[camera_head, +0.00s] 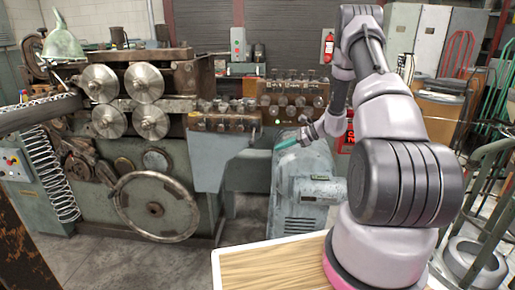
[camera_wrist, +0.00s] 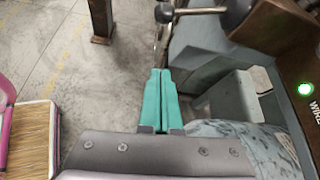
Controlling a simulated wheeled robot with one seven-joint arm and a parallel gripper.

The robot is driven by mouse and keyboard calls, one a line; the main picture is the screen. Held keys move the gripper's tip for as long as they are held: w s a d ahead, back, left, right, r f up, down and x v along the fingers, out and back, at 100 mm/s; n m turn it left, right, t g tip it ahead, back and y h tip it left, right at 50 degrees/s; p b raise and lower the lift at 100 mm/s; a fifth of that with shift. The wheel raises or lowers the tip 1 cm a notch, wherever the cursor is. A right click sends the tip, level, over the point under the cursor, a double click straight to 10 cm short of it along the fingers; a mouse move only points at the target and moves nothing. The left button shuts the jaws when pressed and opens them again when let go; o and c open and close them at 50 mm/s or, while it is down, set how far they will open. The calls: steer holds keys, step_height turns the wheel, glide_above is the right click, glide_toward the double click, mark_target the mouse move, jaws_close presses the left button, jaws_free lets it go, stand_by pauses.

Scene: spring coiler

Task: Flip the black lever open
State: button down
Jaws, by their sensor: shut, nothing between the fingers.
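My gripper (camera_head: 286,144) is at the end of my arm, in front of the spring coiler's right-hand part in the head view. In the wrist view, its two teal fingers (camera_wrist: 161,72) are pressed together with nothing between them. A dark rod with a rounded black knob (camera_wrist: 163,13) shows at the top of the wrist view, beyond the fingertips and apart from them. It looks like the black lever, but its base and full shape are not clear. I cannot pick the lever out in the head view.
The green coiler machine (camera_head: 110,205) with rollers and a large handwheel (camera_head: 155,207) fills the left. A grey-green housing (camera_head: 300,190) stands below my gripper. A lit green button (camera_wrist: 305,88) is on a panel at right. Bare concrete floor (camera_wrist: 50,50) lies left of the fingers.

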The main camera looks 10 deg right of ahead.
mark_target(253, 138)
steer(key=shift+a, duration=0.1)
steer(key=x, duration=1)
steer(key=shift+s+a+r, duration=0.1)
steer(key=shift+a+r, duration=0.1)
steer(key=shift+r, duration=0.75)
steer(key=shift+s+a+r, duration=0.15)
steer(key=shift+a+r, duration=0.1)
steer(key=shift+r, duration=0.75)
steer(key=shift+r, duration=0.15)
steer(key=shift+s+r, duration=0.15)
steer(key=shift+r, duration=0.05)
